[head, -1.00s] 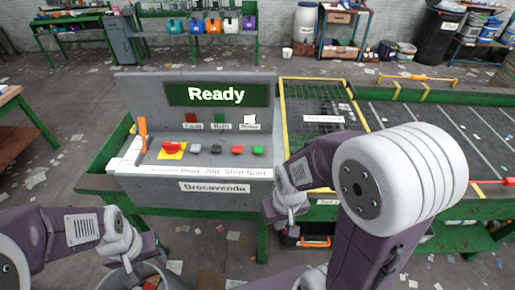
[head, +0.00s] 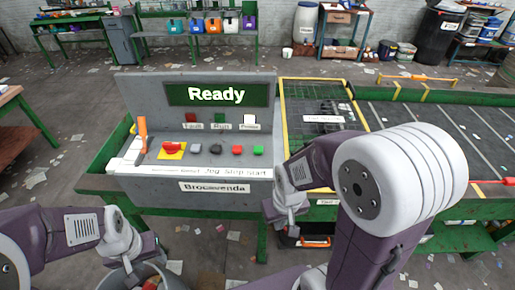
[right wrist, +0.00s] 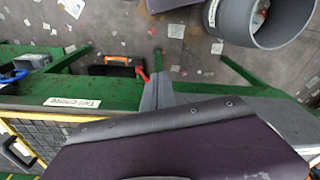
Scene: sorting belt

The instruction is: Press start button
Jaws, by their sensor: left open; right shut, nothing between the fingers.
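The start button is the green button (head: 258,150) at the right end of the row on the grey control console (head: 140,190), above the printed word "Start". The console screen (head: 216,94) reads "Ready". My right gripper (head: 290,228) is low beside the console's right front corner, apart from the green button. Its shut, empty grey fingers show in the right wrist view (right wrist: 156,92), pointing toward the floor. My left gripper (head: 146,262) is open at the lower left, below the console front and over a grey bin.
A red mushroom button (head: 172,148) on a yellow plate, a grey button (head: 195,149) and a red button (head: 236,150) share the panel. An orange-handled tool (head: 142,136) stands at the console's left. A yellow-framed mesh cage (head: 283,100) and conveyor (head: 440,125) are right.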

